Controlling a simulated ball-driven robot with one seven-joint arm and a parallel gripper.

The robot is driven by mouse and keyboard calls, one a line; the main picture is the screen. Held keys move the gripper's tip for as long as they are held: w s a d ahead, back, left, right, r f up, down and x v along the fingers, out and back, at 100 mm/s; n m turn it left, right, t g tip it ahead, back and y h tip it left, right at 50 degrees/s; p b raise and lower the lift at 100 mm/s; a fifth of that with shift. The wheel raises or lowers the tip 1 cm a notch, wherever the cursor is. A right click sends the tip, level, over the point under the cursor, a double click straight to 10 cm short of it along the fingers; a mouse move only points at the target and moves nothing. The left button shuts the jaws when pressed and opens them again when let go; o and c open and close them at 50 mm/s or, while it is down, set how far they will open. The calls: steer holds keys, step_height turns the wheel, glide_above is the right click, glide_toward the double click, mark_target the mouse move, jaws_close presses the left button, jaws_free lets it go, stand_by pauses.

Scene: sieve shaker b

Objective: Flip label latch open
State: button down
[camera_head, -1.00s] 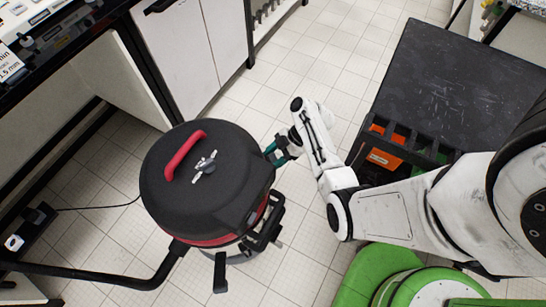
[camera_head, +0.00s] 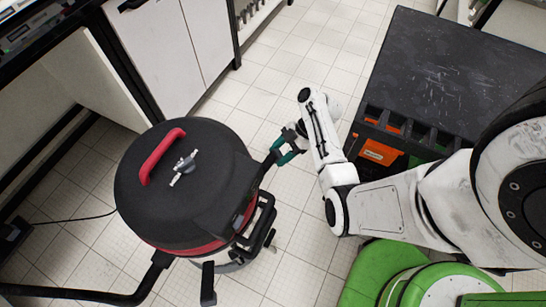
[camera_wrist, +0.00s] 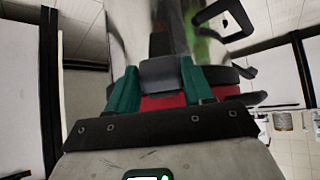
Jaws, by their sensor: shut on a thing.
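A drum-shaped machine with a black domed lid (camera_head: 205,215), a red handle (camera_head: 160,157) and a red band stands on the floor at left. My gripper (camera_head: 276,157), with green fingers, is at the right side of the lid. A dark narrow piece, seemingly the latch (camera_head: 265,167), runs from the lid's side to the fingertips. In the wrist view the green fingers (camera_wrist: 160,82) are shut on this dark grey latch (camera_wrist: 160,70), with the red band behind it. The fingers partly hide the latch, and its exact angle is hard to tell.
A black bent tube (camera_head: 130,292) leaves the machine at lower left. White cabinets (camera_head: 180,40) stand behind. A black-topped unit with an orange bin (camera_head: 377,152) is at right, near my arm. Tiled floor (camera_head: 285,70) is clear between.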

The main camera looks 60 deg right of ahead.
steer(key=shift+t+y, duration=0.5)
steer(key=shift+y, duration=0.1)
steer(key=shift+s+d+f+b, duration=0.3)
steer(key=shift+d+f+b, duration=0.1)
steer(key=shift+f+b, duration=0.35)
steer(key=shift+s+d+f+b, duration=0.25)
steer(key=shift+d+f+b, duration=0.25)
steer(key=shift+b, duration=0.5)
steer(key=shift+s+d+f+b, duration=0.3)
steer(key=shift+f+b, duration=0.45)
steer(key=shift+b, duration=0.1)
steer(key=c, duration=0.5)
jaws_free()
steer(key=shift+r, duration=0.1)
